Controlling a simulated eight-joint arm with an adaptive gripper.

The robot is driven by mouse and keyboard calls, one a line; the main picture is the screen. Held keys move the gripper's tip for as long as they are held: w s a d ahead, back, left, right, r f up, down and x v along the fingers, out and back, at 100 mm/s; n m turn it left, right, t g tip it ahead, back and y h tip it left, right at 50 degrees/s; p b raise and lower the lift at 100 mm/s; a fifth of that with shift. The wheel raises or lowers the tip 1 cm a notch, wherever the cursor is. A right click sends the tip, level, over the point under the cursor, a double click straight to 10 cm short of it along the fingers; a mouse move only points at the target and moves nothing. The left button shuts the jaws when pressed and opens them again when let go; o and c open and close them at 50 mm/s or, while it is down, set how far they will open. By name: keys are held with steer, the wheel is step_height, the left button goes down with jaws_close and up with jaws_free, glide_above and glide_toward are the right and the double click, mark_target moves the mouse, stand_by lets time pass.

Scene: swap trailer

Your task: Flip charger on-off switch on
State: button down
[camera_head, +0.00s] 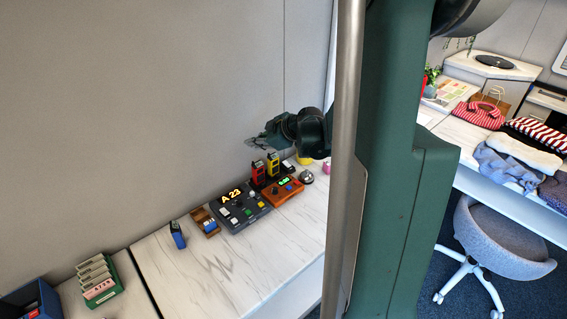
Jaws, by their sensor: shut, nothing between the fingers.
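A dark dock (259,182) holding a red handheld radio (258,172) and a yellow one (273,165) stands on the counter near the wall; it looks like the charger. An orange-brown box (289,193) with a small green display and a blue part sits against its front. I cannot make out the on-off switch or its position. My gripper (252,143) is shut and empty. In the picture it appears just above the radios, apart from them, near the wall.
A dark console (240,213) showing "A 23" stands left of the charger. A wooden tray (197,217), a blue device (178,236) and a silver bell (307,177) are nearby. The counter's front (235,270) is clear. My green column hides the right part.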

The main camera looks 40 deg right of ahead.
steer(key=d+f+n+t, duration=0.1)
steer(key=d+f, duration=0.4)
steer(key=d, duration=0.4)
steer(key=d+f+n+t, duration=0.1)
steer(key=d+f+n, duration=0.1)
steer(key=d+f, duration=0.3)
steer(key=shift+d+f+t+h+b, duration=0.15)
steer(key=shift+d+t+h+b, duration=0.2)
steer(key=shift+d, duration=1.9)
steer(key=shift+f, duration=0.1)
steer(key=b, duration=0.3)
glide_above(287, 164)
steer(key=s+a, duration=0.1)
steer(key=shift+a+f, duration=0.2)
steer(key=shift+f, duration=2.8)
steer(key=shift+w+f+b, duration=0.2)
steer(key=shift+f+b, duration=0.1)
steer(key=shift+f, duration=0.25)
steer(key=shift+w+f+b, duration=0.15)
steer(key=shift+f+b, duration=0.1)
steer(key=shift+f, duration=0.25)
steer(key=shift+w+f+b, duration=0.25)
steer(key=shift+f+b, duration=0.5)
steer(key=shift+r, duration=0.15)
steer(key=shift+s+r, duration=0.25)
steer(key=shift+r, duration=0.35)
